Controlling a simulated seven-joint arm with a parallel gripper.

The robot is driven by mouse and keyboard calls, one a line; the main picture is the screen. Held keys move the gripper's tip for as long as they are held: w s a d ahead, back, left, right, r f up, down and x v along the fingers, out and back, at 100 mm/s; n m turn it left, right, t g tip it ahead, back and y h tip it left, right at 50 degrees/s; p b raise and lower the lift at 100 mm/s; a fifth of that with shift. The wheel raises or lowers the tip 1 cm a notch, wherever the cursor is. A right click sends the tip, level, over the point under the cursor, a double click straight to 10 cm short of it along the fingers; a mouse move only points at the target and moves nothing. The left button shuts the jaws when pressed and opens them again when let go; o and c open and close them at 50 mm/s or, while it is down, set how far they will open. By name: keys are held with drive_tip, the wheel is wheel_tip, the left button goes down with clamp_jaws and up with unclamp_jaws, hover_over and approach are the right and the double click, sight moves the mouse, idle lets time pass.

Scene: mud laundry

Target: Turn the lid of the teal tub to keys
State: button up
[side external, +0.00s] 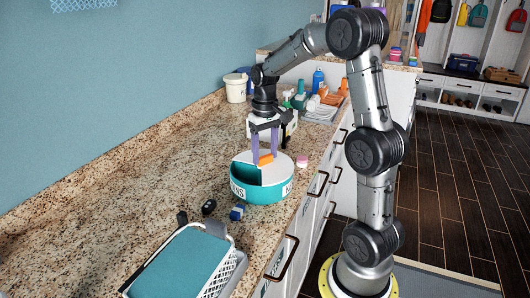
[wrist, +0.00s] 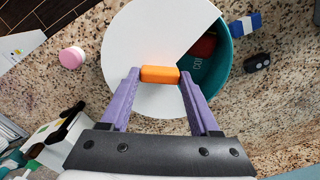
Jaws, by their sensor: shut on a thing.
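The teal tub (side external: 265,195) stands upright on the granite counter. Its round white lid (side external: 275,172) has a wedge-shaped opening and an orange grip bar (wrist: 160,74). My gripper (side external: 265,157) points down from above, its purple fingers shut on the orange bar. In the wrist view the lid (wrist: 140,40) has its opening on the right, showing a teal compartment (wrist: 212,75) with a dark red thing and letters that seem to start "CO". In the side view the opening faces left, above a white label (side external: 238,190) ending in "INS". Another label (side external: 287,188) is only partly readable; I see no "keys" label.
A pink-lidded jar (side external: 302,160) stands close right of the tub. A blue-and-white block (side external: 237,212) and a black key fob (side external: 208,207) lie in front of it. A white basket (side external: 240,262) with teal cloth is nearer. Bottles (side external: 318,80) stand behind. The left counter is clear.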

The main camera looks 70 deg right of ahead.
clamp_jaws()
drive_tip(key=shift+n, duration=0.3)
drive_tip(key=n, duration=0.4)
drive_tip(key=shift+w+d+n, duration=0.1)
drive_tip(key=shift+w+n, duration=0.15)
drive_tip(key=shift+n, duration=0.05)
drive_tip(key=n, duration=0.5)
drive_tip(key=shift+w, duration=0.3)
drive_tip(key=n, duration=0.6)
drive_tip(key=shift+w+a+n, duration=0.25)
drive_tip(key=shift+w+n, duration=0.05)
drive_tip(key=n, duration=0.3)
drive_tip(key=shift+w+a+n, duration=0.1)
drive_tip(key=shift+a+n, duration=0.1)
drive_tip(key=shift+n, duration=0.1)
drive_tip(key=shift+a+n, duration=0.15)
drive_tip(key=shift+n, duration=1.45)
